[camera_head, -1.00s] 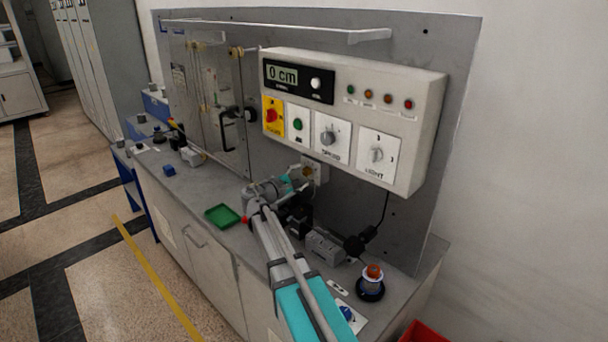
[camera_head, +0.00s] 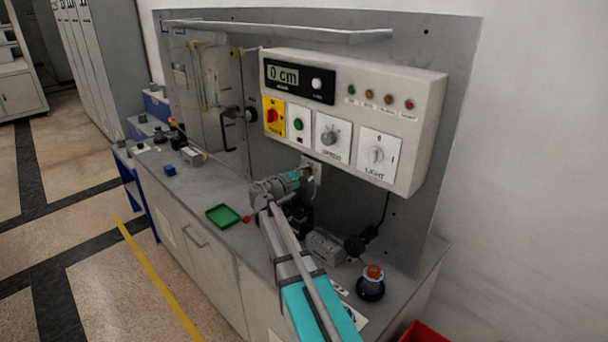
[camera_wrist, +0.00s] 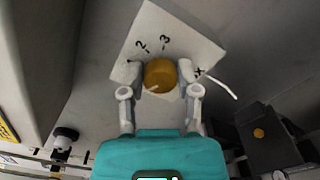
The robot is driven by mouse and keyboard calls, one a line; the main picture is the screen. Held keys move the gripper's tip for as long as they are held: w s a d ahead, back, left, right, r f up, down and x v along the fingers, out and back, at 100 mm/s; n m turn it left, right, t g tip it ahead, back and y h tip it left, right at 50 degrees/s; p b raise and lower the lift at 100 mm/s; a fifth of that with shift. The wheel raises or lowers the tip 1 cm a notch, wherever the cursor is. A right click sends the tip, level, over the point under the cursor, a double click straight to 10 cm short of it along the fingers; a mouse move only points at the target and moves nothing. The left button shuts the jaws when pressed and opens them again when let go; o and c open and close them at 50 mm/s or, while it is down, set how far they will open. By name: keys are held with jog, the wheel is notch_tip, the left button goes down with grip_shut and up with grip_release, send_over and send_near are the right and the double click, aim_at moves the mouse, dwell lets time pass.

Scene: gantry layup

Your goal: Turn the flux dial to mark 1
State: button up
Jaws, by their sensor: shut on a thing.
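The flux dial (camera_wrist: 161,74) is a round orange-yellow knob on a white plate (camera_wrist: 182,38) in the wrist view. Printed marks 2 and 3 show beside it, with a cross-like mark to the right; a mark at the left is partly hidden and unreadable. A pale line on the knob points to the lower left. My gripper (camera_wrist: 160,84) has one finger on each side of the knob and is shut on it. In the head view my gripper (camera_head: 303,178) reaches the pale plate (camera_head: 313,170) low on the grey back panel, and the knob is hidden.
A white control box (camera_head: 425,125) with switches and a display hangs above my gripper. A black cable (camera_head: 383,215) hangs at the right.

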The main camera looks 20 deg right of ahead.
jog(key=shift+s, duration=0.1)
grip_shut()
jog(key=shift+a+f, duration=0.1)
jog(key=shift+a, duration=0.15)
jog(key=shift+d, duration=0.2)
jog(key=shift+m, duration=0.4)
jog(key=shift+d+m, duration=0.1)
jog(key=shift+m, duration=0.3)
jog(key=m, duration=0.4)
jog(key=shift+m, duration=1.7)
